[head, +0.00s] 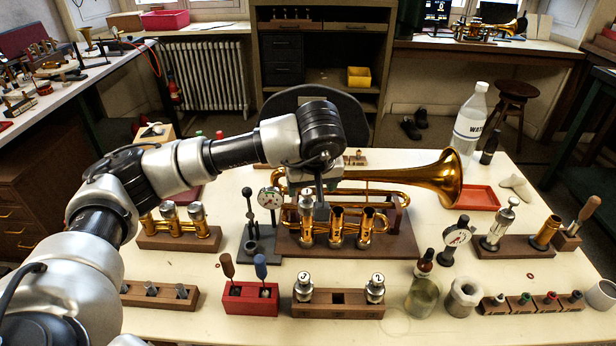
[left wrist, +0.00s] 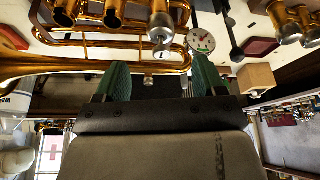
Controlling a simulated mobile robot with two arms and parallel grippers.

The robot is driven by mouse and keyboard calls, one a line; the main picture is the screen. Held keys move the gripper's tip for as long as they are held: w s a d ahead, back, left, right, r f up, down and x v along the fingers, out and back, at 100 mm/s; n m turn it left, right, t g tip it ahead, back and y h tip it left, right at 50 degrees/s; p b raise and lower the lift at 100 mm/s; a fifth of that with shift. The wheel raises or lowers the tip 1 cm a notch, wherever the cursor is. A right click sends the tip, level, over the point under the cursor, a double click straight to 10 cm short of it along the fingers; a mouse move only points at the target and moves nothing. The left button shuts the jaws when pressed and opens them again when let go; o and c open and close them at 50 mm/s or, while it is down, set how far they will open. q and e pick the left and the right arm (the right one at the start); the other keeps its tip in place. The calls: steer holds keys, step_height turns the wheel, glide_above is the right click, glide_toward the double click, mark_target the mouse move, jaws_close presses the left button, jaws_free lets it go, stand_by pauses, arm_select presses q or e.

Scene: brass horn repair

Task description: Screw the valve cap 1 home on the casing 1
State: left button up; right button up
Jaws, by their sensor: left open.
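The brass trumpet (head: 425,182) lies on a wooden stand (head: 385,245) with its three valve casings upright. The leftmost casing, casing 1 (head: 307,236), carries a silver-topped piece, valve cap 1 (head: 306,203); how tightly it sits cannot be told. The other two casings (head: 336,227) look open on top. My left gripper (left wrist: 162,75) is open and empty, its green fingers spread. In the left wrist view the silver cap (left wrist: 161,30) with its stem and button shows beyond the gap between the fingers, apart from them. The right gripper is not in view.
A wooden rack (head: 340,311) holds two numbered caps with an empty slot between them. A dial gauge (head: 270,198) stands close left of the trumpet.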

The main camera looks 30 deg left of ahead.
mark_target(303, 197)
arm_select(q)
steer(key=x, duration=0.9)
steer(key=shift+s, duration=0.1)
steer(key=c, duration=1.1)
steer(key=shift+a+f+m, duration=0.1)
steer(key=shift+a+m, duration=0.05)
steer(key=shift+m, duration=0.55)
steer(key=shift+m+t+h+b, duration=0.3)
steer(key=shift+m+h+b, duration=0.25)
steer(key=shift+m, duration=0.45)
steer(key=shift+m+h, duration=0.35)
steer(key=shift+m, duration=0.55)
steer(key=shift+m+h+b, duration=0.4)
steer(key=shift+m+b, duration=0.15)
steer(key=shift+m, duration=0.35)
steer(key=m+h, duration=0.1)
steer(key=m, duration=0.2)
